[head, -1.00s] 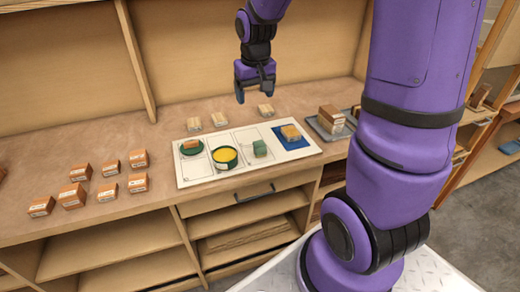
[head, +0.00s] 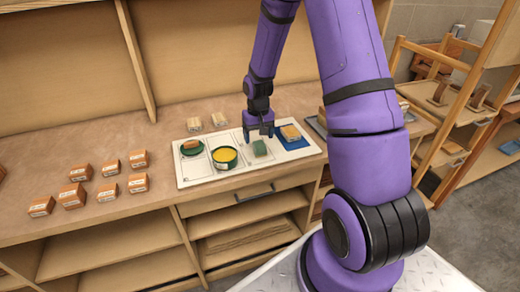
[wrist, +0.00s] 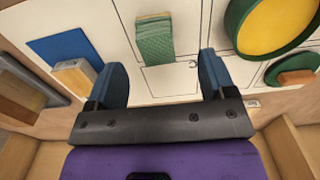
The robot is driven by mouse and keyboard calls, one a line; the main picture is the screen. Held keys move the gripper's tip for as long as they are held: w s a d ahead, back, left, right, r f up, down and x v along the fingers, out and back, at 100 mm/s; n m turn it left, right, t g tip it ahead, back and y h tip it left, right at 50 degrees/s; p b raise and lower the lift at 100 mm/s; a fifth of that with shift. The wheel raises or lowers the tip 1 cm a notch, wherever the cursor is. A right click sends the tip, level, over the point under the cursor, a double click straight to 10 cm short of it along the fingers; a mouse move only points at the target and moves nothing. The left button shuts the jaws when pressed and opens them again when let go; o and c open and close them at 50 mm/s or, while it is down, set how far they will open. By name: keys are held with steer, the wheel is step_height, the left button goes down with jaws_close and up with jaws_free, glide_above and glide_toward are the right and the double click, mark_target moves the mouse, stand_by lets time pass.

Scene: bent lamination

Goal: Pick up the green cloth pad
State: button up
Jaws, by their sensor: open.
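The green cloth pad (head: 260,148) lies on the white board (head: 195,178), in a panel between the yellow-filled tin and the blue square. It also shows in the wrist view (wrist: 155,38), with a ribbed green face and a pale wooden part at its top end. My gripper (head: 259,136) is open and empty, above and just behind the pad in the head view. In the wrist view my gripper (wrist: 165,80) has its two blue fingers spread wide, with the pad ahead of the gap between them. The fingers do not touch the pad.
The yellow-filled green tin (head: 225,157) stands left of the pad; a block sits on the blue square (head: 293,137) to its right. Wooden blocks (head: 194,124) lie behind the board. Several orange-brown boxes (head: 138,159) stand at the left.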

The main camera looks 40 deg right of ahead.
mark_target(260, 144)
steer(key=shift+s+d+f, duration=0.1)
steer(key=shift+d+f, duration=0.05)
steer(key=shift+f, duration=1.4)
steer(key=shift+s+d+f, duration=0.1)
steer(key=shift+f, duration=1.45)
steer(key=c, duration=1.1)
steer(key=shift+o, duration=0.2)
steer(key=shift+w+r, duration=0.1)
steer(key=shift+r, duration=0.05)
